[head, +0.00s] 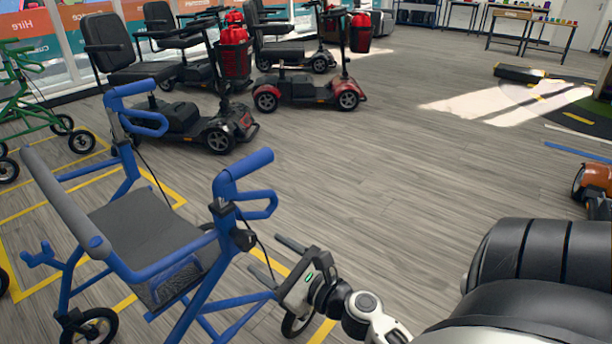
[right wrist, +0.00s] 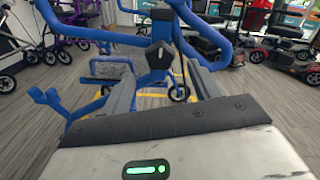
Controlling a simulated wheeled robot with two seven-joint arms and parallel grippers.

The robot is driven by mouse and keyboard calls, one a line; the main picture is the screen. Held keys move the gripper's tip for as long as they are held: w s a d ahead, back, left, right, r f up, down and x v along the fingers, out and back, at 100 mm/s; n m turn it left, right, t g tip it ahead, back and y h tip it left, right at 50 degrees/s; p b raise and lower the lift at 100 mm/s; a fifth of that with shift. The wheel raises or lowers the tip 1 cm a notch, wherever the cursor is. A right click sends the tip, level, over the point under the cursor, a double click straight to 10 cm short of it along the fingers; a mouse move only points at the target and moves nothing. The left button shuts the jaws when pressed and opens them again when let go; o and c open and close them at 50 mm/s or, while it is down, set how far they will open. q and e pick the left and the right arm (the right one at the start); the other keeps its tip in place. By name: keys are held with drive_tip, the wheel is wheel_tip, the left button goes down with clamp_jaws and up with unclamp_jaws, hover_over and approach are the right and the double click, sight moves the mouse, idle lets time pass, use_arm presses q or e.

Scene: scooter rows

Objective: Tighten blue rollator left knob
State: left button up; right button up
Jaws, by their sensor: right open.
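The blue rollator (head: 205,268) stands at the lower left of the head view, with a grey seat and blue handles. A black knob (head: 244,239) sits on its near upright, below the near handle, and also shows at the upper middle of the right wrist view (right wrist: 158,53). I take this to be the left knob. My right gripper (head: 263,256) is open and empty, its fingers pointing toward the upright. In the right wrist view its two fingers (right wrist: 163,88) lie apart on either side below the knob, with no visible contact. My left gripper is not in view.
Mobility scooters (head: 195,125) with black seats stand behind the rollator. A green rollator (head: 30,100) is at the far left. Yellow lines mark the floor bays. An orange vehicle (head: 594,182) shows at the right edge. The wooden floor (head: 400,170) in the middle is clear.

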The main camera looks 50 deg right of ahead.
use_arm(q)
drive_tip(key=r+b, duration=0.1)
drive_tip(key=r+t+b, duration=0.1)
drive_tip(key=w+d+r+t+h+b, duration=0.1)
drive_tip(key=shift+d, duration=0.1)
use_arm(e)
drive_tip(key=s, duration=0.9)
drive_tip(key=shift+d, duration=0.35)
drive_tip(key=shift+w, duration=0.1)
